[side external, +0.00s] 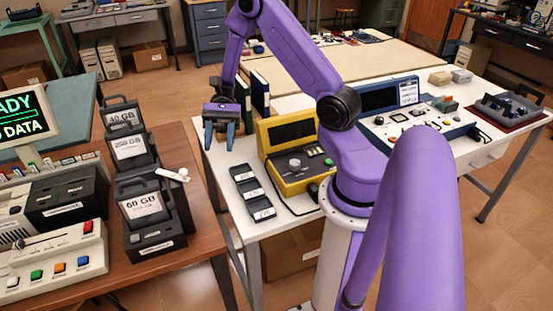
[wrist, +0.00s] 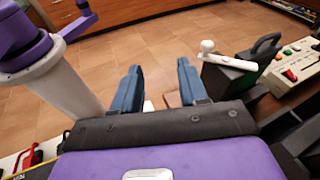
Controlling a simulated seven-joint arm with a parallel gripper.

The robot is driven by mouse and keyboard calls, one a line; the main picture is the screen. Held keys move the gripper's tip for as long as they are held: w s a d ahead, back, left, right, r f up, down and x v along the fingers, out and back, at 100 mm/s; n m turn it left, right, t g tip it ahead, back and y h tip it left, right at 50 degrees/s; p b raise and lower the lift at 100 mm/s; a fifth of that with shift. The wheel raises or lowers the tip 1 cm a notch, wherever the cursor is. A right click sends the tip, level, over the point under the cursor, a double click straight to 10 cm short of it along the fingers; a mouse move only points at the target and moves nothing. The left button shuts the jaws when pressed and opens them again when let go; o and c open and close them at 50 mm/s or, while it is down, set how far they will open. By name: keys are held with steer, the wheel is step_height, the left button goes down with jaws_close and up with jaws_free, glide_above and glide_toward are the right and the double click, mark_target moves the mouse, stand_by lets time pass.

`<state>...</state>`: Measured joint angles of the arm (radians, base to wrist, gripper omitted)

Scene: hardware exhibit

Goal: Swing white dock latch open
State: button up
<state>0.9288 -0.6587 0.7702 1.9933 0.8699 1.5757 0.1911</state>
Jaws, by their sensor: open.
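The white dock latch (side external: 174,174) is a short lever with a rounded knob, on top of a dark dock on the brown table at the left, right of the 60 GB cartridge (side external: 142,207). In the wrist view the white latch (wrist: 226,58) lies right of the fingers, on a dark green block. My gripper (side external: 221,147) is open and empty, with blue fingers pointing down, above the left end of the white table. It is up and to the right of the latch, apart from it. In the wrist view my gripper (wrist: 160,68) has floor between its fingers.
The 250 GB cartridge (side external: 132,146) and 40 GB cartridge (side external: 124,117) stand upright in a row behind the latch. A beige console (side external: 62,267) with coloured buttons is at the left. A yellow device (side external: 292,150) and black labelled tiles (side external: 252,192) sit on the white table. A gap separates the tables.

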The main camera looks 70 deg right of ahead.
steer(key=s+a+r+n+t+h, duration=0.1)
steer(key=s+n+h, duration=0.3)
steer(key=n, duration=0.4)
steer(key=s+a+r+n+t+h, duration=0.2)
steer(key=s+a+n+t+h, duration=0.1)
steer(key=s+n, duration=0.4)
steer(key=s+a+r+n+t+h, duration=0.1)
steer(key=s+a+n+t+h, duration=0.1)
steer(key=s+n+h, duration=0.4)
steer(key=a+n, duration=0.1)
steer(key=n, duration=0.2)
steer(key=shift+s+a+r+n+h, duration=0.25)
steer(key=shift+r+n+h, duration=0.15)
steer(key=shift+f, duration=0.1)
